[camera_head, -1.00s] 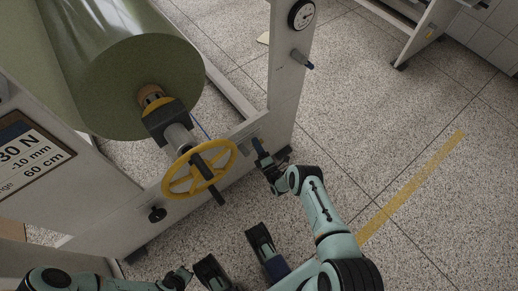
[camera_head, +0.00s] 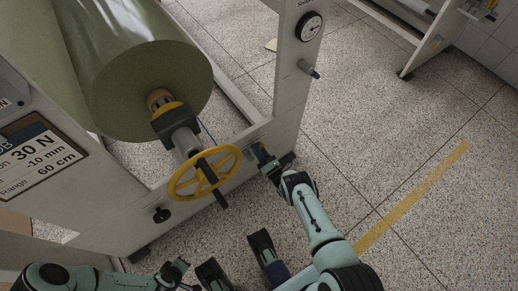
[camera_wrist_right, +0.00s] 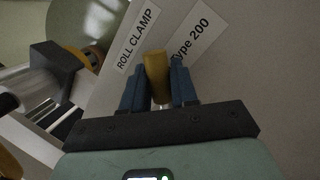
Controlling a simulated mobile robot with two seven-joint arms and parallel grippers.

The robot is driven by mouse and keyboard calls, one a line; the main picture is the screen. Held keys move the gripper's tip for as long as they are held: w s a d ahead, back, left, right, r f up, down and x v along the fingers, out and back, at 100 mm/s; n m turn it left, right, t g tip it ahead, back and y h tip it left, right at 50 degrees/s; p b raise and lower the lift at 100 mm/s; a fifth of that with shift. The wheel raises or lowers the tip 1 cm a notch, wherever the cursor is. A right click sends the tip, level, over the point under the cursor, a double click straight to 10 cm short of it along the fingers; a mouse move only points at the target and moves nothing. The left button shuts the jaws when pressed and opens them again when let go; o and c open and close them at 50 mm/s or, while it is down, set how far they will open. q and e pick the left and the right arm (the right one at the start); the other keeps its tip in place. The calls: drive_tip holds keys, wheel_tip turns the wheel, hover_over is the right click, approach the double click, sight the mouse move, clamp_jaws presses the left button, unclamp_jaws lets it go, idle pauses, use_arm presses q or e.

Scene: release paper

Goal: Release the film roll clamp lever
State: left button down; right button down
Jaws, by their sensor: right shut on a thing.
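The film roll clamp lever shows in the right wrist view as a yellow-orange handle (camera_wrist_right: 157,78) between the blue fingers of my right gripper (camera_wrist_right: 158,88). The gripper is shut on it, beside the "ROLL CLAMP" label (camera_wrist_right: 137,40). In the head view my right gripper (camera_head: 262,156) is at the frame's lower crossbar, right of the yellow handwheel (camera_head: 205,173); the lever is mostly hidden there.
A large green film roll (camera_head: 150,85) hangs on the machine's pale frame (camera_head: 290,80). A gauge (camera_head: 309,26) and a blue-tipped knob (camera_head: 309,69) sit on the right post. A black knob (camera_head: 161,215) is below the handwheel. Speckled floor at right is clear, with a yellow line (camera_head: 415,195).

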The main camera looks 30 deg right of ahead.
use_arm(q)
drive_tip(key=shift+s, duration=0.1)
idle(0.3)
use_arm(e)
drive_tip(key=c, duration=1)
unclamp_jaws()
use_arm(q)
drive_tip(key=shift+g+h, duration=0.4)
drive_tip(key=shift+g, duration=0.2)
drive_tip(key=s+r, duration=0.1)
drive_tip(key=s+d+p, duration=0.1)
drive_tip(key=s+d+r+p, duration=0.1)
drive_tip(key=shift+s+r, duration=0.3)
drive_tip(key=shift+s, duration=0.1)
use_arm(e)
drive_tip(key=v, duration=1.3)
drive_tip(key=shift+s+d, duration=0.15)
drive_tip(key=shift+s, duration=0.1)
